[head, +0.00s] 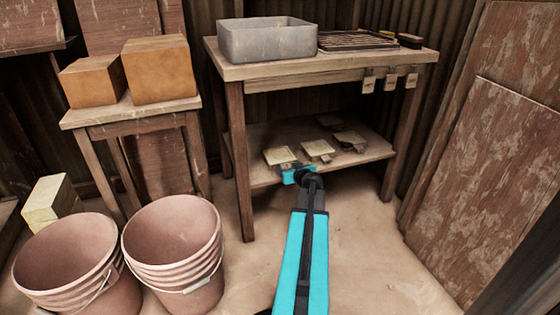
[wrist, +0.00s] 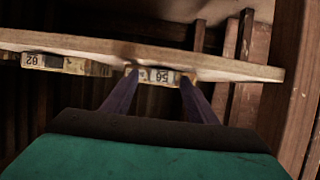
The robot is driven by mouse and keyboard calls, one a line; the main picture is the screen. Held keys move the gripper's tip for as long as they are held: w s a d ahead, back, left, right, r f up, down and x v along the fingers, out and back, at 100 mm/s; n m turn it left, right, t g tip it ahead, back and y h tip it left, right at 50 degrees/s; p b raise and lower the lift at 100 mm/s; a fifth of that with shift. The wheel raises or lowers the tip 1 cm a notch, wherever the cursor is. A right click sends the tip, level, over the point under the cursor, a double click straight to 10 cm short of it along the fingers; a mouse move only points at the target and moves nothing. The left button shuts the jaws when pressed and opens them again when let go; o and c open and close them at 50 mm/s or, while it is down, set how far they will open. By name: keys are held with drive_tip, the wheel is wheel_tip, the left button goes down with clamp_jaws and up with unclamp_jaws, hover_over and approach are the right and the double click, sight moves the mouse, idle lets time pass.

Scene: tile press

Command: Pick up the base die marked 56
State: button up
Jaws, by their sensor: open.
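The base die marked 56 (wrist: 160,76) shows its label upside down at the shelf edge in the wrist view. My gripper (wrist: 158,82) is open, with one finger at each side of that label; whether the fingers touch it, I cannot tell. In the head view my gripper (head: 296,174) is at the front edge of the lower shelf. The pale square plate (head: 279,155) just behind it appears to be this die; its front is hidden by the gripper.
Another die (wrist: 60,63), its label apparently 62, sits to the left in the wrist view. Several dies share the lower shelf (head: 262,180), the nearest being close by on the right (head: 318,148). The tabletop (head: 290,68) is overhead. Buckets (head: 172,245) stand left; the right floor is clear.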

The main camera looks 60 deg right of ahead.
drive_tip(key=shift+w, duration=0.1)
idle(0.5)
clamp_jaws()
